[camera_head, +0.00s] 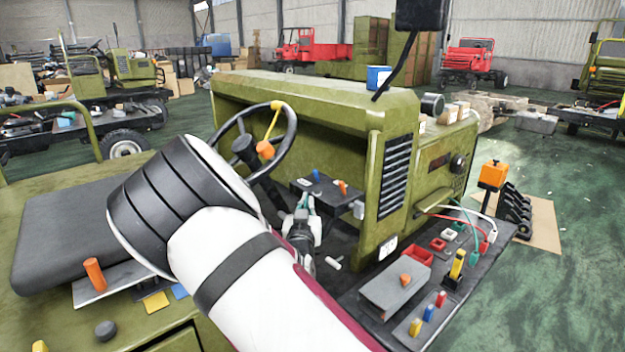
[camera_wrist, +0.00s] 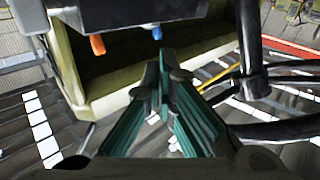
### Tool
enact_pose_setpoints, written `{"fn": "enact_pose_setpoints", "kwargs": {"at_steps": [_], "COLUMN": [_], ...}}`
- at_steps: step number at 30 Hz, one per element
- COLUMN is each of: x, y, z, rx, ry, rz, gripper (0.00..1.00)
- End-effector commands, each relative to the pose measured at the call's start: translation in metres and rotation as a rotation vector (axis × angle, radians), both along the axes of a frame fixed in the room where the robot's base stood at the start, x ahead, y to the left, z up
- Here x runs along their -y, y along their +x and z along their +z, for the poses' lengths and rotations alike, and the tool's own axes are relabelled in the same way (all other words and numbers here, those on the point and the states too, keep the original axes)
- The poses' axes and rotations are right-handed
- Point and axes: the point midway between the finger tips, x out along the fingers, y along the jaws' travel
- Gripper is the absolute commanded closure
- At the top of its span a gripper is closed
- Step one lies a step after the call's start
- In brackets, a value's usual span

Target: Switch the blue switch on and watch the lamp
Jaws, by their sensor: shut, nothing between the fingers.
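A short blue switch (camera_head: 316,175) stands on a dark box (camera_head: 327,198) under the dashboard, beside an orange one (camera_head: 342,187). In the wrist view the blue switch (camera_wrist: 157,33) and the orange one (camera_wrist: 97,45) show at the top, on the dark box. My gripper (camera_head: 304,203) is close to the box's left side; in the wrist view its teal fingers (camera_wrist: 164,82) are shut, empty and apart from the blue switch. Another blue switch (camera_head: 428,313) stands between yellow and red ones on the lower right panel. I cannot tell which thing is the lamp.
A steering wheel (camera_head: 258,145) with yellow and orange levers is left of the box; it is close by at the right in the wrist view (camera_wrist: 252,85). The green dashboard (camera_head: 300,105) rises behind. A grey box (camera_head: 395,288) and loose wires are at lower right.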

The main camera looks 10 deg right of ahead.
Motion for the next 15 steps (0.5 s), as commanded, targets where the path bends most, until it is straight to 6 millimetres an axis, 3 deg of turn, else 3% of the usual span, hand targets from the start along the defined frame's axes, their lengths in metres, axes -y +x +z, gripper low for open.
{"fn": "enact_pose_setpoints", "kwargs": {"at_steps": [10, 15], "x": [0.001, 0.005], "y": [0.002, 0.018], "z": [0.0, 0.001], "rx": [0.0, 0.001], "ry": [0.001, 0.001], "rz": [0.0, 0.0], "gripper": [1.0, 1.0]}}
